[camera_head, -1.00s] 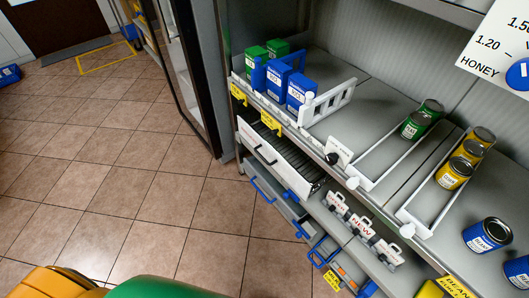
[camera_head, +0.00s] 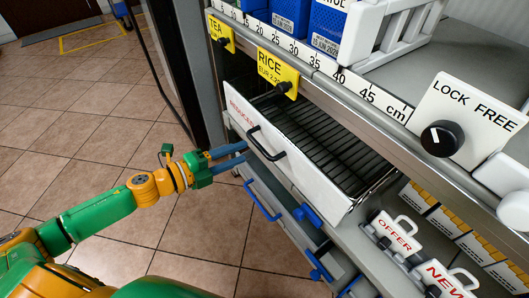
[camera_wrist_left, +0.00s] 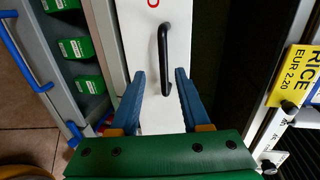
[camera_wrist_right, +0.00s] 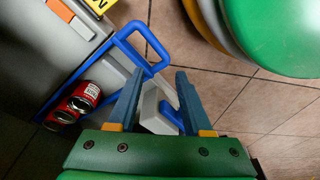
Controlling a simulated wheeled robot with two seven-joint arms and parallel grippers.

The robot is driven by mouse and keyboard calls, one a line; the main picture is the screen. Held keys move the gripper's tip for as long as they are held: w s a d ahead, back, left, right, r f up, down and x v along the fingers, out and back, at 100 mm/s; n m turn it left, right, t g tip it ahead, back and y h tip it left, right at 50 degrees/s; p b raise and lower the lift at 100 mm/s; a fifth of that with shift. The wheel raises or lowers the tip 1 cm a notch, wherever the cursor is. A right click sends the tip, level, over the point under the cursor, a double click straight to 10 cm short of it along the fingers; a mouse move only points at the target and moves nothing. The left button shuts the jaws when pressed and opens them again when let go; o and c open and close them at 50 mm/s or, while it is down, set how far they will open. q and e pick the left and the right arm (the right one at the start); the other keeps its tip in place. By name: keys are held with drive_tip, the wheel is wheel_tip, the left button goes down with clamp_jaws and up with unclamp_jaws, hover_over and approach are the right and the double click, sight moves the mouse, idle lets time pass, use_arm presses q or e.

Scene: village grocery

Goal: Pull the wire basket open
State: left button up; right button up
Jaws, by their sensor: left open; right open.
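The wire basket (camera_head: 325,137) sits on a middle shelf in the head view, with black wires and a white front panel (camera_head: 290,160). A black bar handle (camera_head: 265,143) is on that panel; it also shows in the left wrist view (camera_wrist_left: 163,60). My left gripper (camera_head: 243,154) is open just in front of the panel, close to the handle. In the left wrist view its two blue fingers (camera_wrist_left: 160,78) stand either side of the handle's lower part, with nothing between them gripped. My right gripper (camera_wrist_right: 155,75) is open, seen only in its wrist view, near a blue handle.
Below the basket are drawers with blue handles (camera_head: 262,200). Above it is a shelf edge with yellow RICE (camera_head: 277,72) and TEA tags. A LOCK FREE sign with a black knob (camera_head: 442,138) is at right. Red cans (camera_wrist_right: 84,97) show in the right wrist view. Tiled floor lies free at left.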

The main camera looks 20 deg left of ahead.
sight(260, 145)
use_arm(q)
drive_tip(key=shift+w+d+r+p, duration=0.25)
drive_tip(key=shift+d+p, duration=0.05)
drive_tip(key=shift+d, duration=0.2)
drive_tip(key=shift+x, duration=2.85)
drive_tip(key=shift+d, duration=0.1)
clamp_jaws()
